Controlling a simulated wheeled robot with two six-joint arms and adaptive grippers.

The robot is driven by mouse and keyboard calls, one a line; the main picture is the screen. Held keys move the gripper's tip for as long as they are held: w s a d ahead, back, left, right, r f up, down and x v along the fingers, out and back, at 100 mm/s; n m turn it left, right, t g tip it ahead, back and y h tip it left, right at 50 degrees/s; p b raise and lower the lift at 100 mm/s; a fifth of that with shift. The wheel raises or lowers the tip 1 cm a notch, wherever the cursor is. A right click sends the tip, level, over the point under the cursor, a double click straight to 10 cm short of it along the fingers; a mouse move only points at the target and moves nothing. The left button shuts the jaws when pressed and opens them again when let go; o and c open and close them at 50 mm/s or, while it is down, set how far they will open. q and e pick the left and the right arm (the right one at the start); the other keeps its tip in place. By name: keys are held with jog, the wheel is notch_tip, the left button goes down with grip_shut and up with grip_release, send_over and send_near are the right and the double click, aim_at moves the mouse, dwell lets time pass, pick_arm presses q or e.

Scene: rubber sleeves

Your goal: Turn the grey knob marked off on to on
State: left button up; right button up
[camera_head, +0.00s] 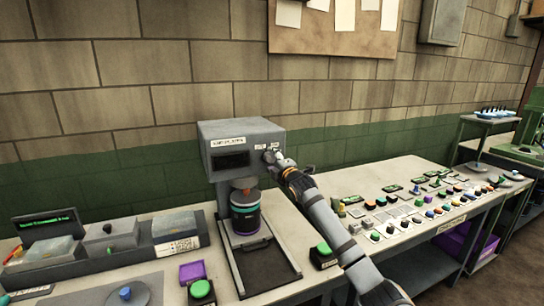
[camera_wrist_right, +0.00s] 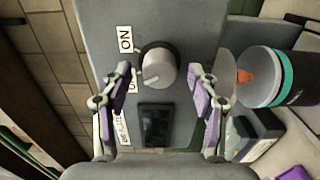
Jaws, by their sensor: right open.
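The grey knob (camera_wrist_right: 158,66) sits on the face of a grey machine (camera_head: 240,133). In the right wrist view an ON label (camera_wrist_right: 125,39) is at its upper left. A second label (camera_wrist_right: 131,84) at its lower left is mostly hidden by a finger. A light mark on the knob appears to point to the lower left, toward that second label. My right gripper (camera_wrist_right: 160,74) is open, with one finger on each side of the knob and gaps between. In the head view the right gripper (camera_head: 277,160) covers most of the knob area. My left gripper is not in view.
A dark canister (camera_head: 245,220) stands under the machine's head. A green button (camera_head: 323,248) is on the bench to its right, near my right arm. Many small coloured parts (camera_head: 430,205) cover the right bench. A brick wall (camera_head: 150,110) is behind.

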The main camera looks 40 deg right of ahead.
jog(key=shift+w, duration=0.35)
jog(key=c, duration=1.2)
jog(key=shift+o, duration=0.2)
jog(key=shift+m, duration=0.3)
jog(key=m+p, duration=0.1)
jog(key=m, duration=1)
jog(key=shift+f, duration=0.1)
jog(key=shift+m, duration=0.3)
